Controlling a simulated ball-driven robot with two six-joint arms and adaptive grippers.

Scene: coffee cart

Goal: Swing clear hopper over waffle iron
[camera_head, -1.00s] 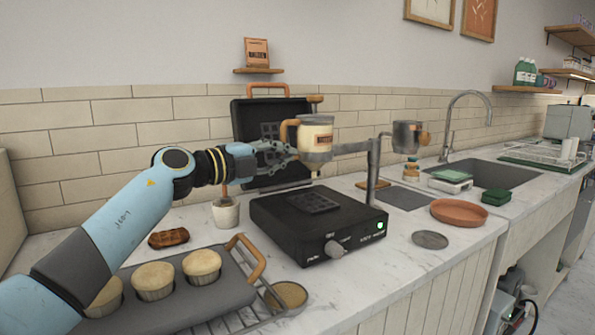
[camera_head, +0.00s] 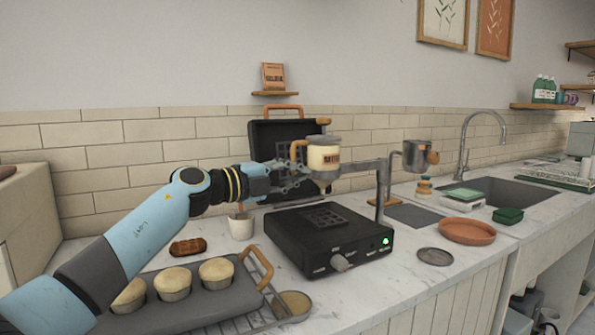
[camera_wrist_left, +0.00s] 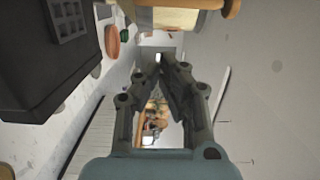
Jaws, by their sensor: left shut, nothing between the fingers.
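The clear hopper (camera_head: 323,158) holds cream-coloured batter and has an orange handle (camera_head: 297,151) on its left. It hangs upright from a grey swing arm (camera_head: 362,164) on a post, above the waffle iron (camera_head: 330,250). The iron's dark lid stands open behind, and its green light is lit. My left gripper (camera_head: 296,174) is shut and empty, just left of the hopper, by its handle; I cannot tell whether it touches. In the left wrist view the fingers (camera_wrist_left: 162,70) converge, with the iron (camera_wrist_left: 45,65) at left. My right gripper is not in view.
A metal cup (camera_head: 417,155) hangs from the post's right side. A muffin tray (camera_head: 215,300) with a wooden handle lies under my left arm. A white cup (camera_head: 241,227) and a waffle (camera_head: 188,246) are left of the iron. A terracotta plate (camera_head: 467,231) lies right.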

